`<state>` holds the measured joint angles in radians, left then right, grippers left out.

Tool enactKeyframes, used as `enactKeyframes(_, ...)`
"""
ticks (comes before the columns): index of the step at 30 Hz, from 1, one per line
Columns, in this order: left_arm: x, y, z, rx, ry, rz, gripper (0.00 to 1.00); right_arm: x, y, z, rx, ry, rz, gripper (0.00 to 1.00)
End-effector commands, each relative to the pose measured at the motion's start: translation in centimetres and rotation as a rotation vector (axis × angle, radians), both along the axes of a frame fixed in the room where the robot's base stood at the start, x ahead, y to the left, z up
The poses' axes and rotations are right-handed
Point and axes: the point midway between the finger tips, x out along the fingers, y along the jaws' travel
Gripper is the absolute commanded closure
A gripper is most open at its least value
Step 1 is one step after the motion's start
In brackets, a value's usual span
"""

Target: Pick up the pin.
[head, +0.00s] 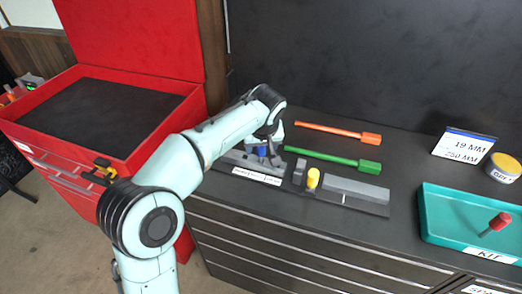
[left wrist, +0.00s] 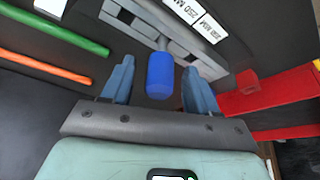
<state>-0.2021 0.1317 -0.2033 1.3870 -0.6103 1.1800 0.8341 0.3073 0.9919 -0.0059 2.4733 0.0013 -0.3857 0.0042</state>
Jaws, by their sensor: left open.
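My left gripper (left wrist: 159,68) is open, with one blue finger on each side of a blue cylindrical grip (left wrist: 160,80) in the left wrist view. The fingers show a gap to it. In the head view the blue grip (head: 262,152) is at the left end of a grey fixture, partly hidden by my left gripper (head: 268,145). A green rod with a block end (head: 335,160) and an orange one (head: 338,132) lie on the counter. A red-headed pin (head: 497,223) lies in the teal tray. Which one is the task's pin is not marked. My right gripper is not in view.
The grey fixture (head: 357,188) carries a yellow knob (head: 313,178). The teal KIT tray (head: 437,215), a 19 MM / 250 MM sign (head: 463,146) and a round tin (head: 503,168) are at the right. A red tool chest (head: 150,148) stands at the left.

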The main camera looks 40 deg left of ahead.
Motion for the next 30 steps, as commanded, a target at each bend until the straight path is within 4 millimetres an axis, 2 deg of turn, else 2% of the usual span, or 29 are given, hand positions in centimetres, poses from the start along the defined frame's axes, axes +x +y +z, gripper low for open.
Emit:
enactKeyframes(4,0.4,0.5,-1.6,0.0,0.001,0.0,0.41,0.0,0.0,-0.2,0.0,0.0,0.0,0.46)
enactKeyframes(12,0.5,0.5,-1.9,-0.001,-0.001,0.0,0.41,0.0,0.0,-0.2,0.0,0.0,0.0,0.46)
enactKeyframes(14,0.5,0.5,-1.9,-0.001,-0.001,0.0,0.57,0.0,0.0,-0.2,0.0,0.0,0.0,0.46)
enactKeyframes(15,0.5,0.5,-1.8,-0.001,-0.001,0.0,0.7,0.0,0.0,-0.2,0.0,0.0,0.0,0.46)
enactKeyframes(18,0.5,0.5,-1.8,-0.001,-0.001,0.0,1.0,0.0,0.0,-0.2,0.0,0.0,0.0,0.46)
enactKeyframes(30,0.6,0.5,-1.2,0.0,-0.003,-0.001,1.0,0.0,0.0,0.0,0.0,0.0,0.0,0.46)
